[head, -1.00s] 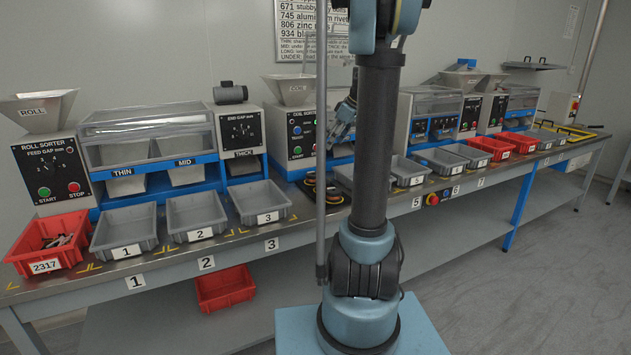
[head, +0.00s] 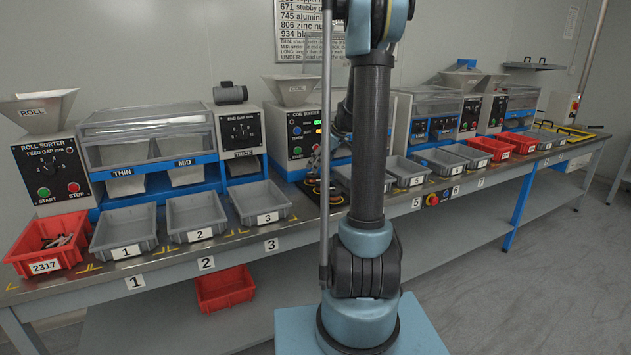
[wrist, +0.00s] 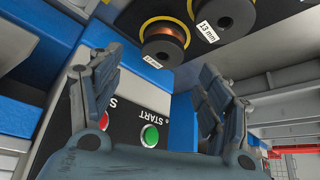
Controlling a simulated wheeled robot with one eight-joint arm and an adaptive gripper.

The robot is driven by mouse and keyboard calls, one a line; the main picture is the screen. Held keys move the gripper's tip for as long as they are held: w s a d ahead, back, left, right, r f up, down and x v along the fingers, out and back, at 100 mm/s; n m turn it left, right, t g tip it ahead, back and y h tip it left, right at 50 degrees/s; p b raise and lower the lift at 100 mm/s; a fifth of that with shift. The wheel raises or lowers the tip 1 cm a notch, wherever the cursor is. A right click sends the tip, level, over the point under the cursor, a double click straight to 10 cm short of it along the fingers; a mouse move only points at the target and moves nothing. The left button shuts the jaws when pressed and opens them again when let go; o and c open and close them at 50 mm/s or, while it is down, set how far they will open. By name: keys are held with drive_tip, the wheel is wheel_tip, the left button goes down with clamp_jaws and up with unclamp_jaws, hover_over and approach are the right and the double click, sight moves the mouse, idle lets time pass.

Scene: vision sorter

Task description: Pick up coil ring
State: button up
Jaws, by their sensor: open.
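One coil ring (wrist: 165,43) has a tag whose number is hard to read; the other coil ring (wrist: 222,17) has a tag reading 13 mm. My gripper (wrist: 153,72) is open with nothing between its fingers, and the coil rings show beyond the fingertips. In the head view my arm hides most of the gripper, low in front of the coil sorter (head: 299,146). Small coil rings (head: 312,186) show beside it.
The coil sorter's green START button (wrist: 150,136) and red button (wrist: 105,119) show between and behind the fingers. The machine front is close to the gripper.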

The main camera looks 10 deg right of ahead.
sight(313, 174)
drive_tip(key=shift+x, duration=2.6)
drive_tip(key=shift+d, duration=0.15)
drive_tip(key=c, duration=1.3)
